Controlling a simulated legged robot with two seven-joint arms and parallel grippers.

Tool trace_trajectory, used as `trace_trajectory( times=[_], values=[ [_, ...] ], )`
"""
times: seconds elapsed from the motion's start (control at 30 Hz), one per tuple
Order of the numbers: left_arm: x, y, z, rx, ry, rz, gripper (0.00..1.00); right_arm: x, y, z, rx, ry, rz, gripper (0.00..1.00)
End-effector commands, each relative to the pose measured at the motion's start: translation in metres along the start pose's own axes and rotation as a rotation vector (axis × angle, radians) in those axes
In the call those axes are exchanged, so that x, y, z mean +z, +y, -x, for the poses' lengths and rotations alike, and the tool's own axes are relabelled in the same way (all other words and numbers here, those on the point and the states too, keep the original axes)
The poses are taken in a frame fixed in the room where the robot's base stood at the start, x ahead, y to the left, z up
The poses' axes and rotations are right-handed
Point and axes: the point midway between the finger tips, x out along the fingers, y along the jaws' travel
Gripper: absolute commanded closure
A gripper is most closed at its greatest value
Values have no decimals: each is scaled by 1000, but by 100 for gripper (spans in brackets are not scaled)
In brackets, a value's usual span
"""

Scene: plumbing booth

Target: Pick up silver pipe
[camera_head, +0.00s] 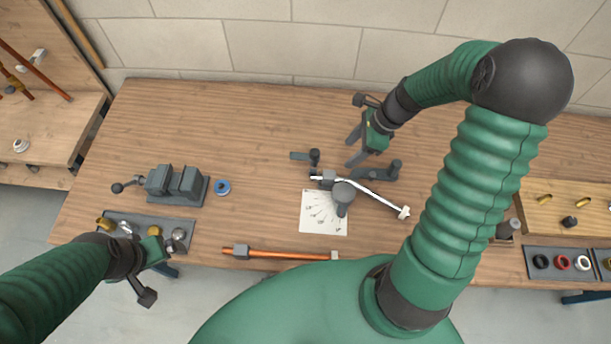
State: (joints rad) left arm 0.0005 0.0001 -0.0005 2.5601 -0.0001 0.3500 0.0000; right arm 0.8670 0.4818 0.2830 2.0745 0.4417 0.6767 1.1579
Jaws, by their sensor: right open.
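The silver pipe (376,195) lies slantwise right of the middle of the workbench. It has a grey fitting at its left end and a pale fitting at its lower right end. Dark grey tool parts stand against it and cover some of it. My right gripper (354,147) is open and empty, beyond the pipe and above the bench, fingers pointing down and left. My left gripper (152,270) is at the near left edge of the bench by the parts tray, far from the pipe. Its finger opening is not clear.
A dark grey bending tool (343,194) stands over a white printed sheet (313,225). A copper pipe (285,255) lies along the near edge. A grey vise (176,184) and a blue ring (222,187) are at left. The back left of the workbench (230,115) is clear.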

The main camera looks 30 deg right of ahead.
Motion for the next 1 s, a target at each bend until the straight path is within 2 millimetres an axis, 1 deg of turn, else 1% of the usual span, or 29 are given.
trace_trajectory(
  times=[0.03, 0.2, 0.33, 0.4, 0.57, 0.7, 0.8, 0.9, 1.0],
  values=[
    [0, 0, 0, 0, 0, -1, 8, -1, 1, -12, 7, -2, -1, 44],
    [0, 1, 1, 1, 0, -2, 8, 4, 3, -59, 8, 3, 2, 44],
    [0, 1, 2, 0, 0, -2, 8, 8, 5, -89, 5, 8, 5, 44],
    [-1, 0, 2, 0, 0, -2, 8, 10, 6, -100, 2, 10, 7, 44],
    [-2, 0, 6, 0, 0, -1, 8, 11, 8, -115, 2, 10, 9, 44],
    [-3, 0, 13, 0, 0, 0, 8, 8, 10, -141, 5, 6, 7, 44],
    [-3, 0, 13, 0, 0, -1, 8, 6, 8, -155, 3, 6, 6, 44],
    [-3, 0, 13, 0, 0, -1, 8, 5, 7, -159, 0, 6, 7, 44],
    [-3, 0, 12, 0, 0, -1, 8, 6, 7, -159, -1, 8, 7, 44]
  ],
)
